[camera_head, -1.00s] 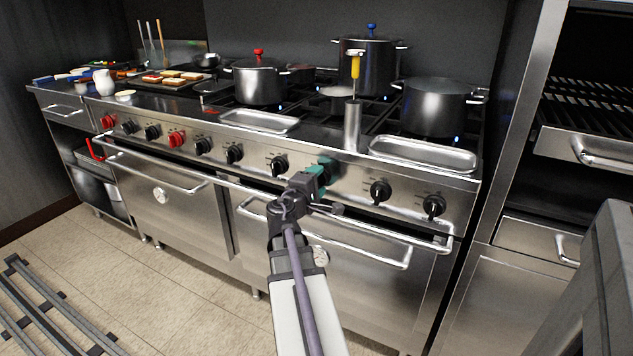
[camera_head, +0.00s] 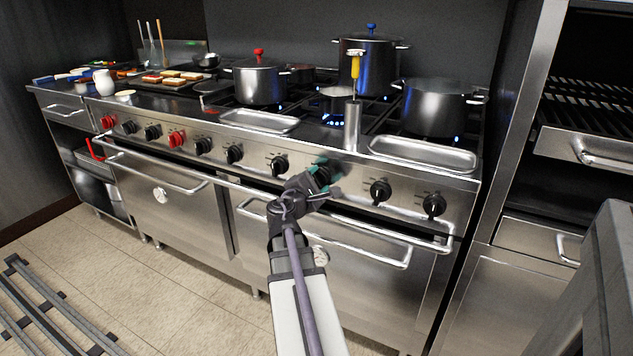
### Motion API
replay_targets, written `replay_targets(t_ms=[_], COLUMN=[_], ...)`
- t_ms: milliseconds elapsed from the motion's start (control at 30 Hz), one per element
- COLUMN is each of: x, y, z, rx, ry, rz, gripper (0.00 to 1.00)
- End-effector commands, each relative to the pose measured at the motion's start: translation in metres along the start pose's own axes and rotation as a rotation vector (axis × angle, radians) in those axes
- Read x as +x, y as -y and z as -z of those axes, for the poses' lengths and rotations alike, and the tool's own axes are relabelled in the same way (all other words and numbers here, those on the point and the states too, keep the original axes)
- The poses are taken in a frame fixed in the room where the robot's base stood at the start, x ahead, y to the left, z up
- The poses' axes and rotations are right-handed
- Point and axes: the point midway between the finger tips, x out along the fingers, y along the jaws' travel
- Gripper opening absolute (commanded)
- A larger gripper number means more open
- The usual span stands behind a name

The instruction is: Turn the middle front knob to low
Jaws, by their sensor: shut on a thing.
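My gripper (camera_head: 326,180) has green fingertips and is at the stove's front panel, shut on a dark knob (camera_head: 321,172) between the knob to its left (camera_head: 277,166) and the knob to its right (camera_head: 380,192). The fingers and wrist hide most of the gripped knob, so its mark cannot be read. Blue flames (camera_head: 335,121) burn under a small pan (camera_head: 336,100) behind the steel cylinder (camera_head: 352,125).
More black and red knobs line the panel, with oven door handles (camera_head: 345,230) below it. Steel trays (camera_head: 422,153) lie on the front ledge. Pots (camera_head: 437,107) stand on the burners. Tall steel shelving (camera_head: 520,130) stands at the right.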

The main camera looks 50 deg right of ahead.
Motion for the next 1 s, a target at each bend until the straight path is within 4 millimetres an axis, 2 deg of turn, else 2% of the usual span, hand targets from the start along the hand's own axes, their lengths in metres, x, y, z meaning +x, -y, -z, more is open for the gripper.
replay_targets(t_ms=[233,267,500,800,1000], x=[0.0,0.0,0.0,-0.003,-0.03], y=[0.0,0.0,0.0,0.0,0.001], z=[0.0,0.0,0.0,0.0,-0.002], rx=[0.0,0.001,0.001,0.001,0.001], ry=[0.0,0.0,0.0,0.0,0.001], rz=[0.0,0.0,0.0,0.0,0.0], gripper=[0.31,0.57,0.8,0.8,0.8])
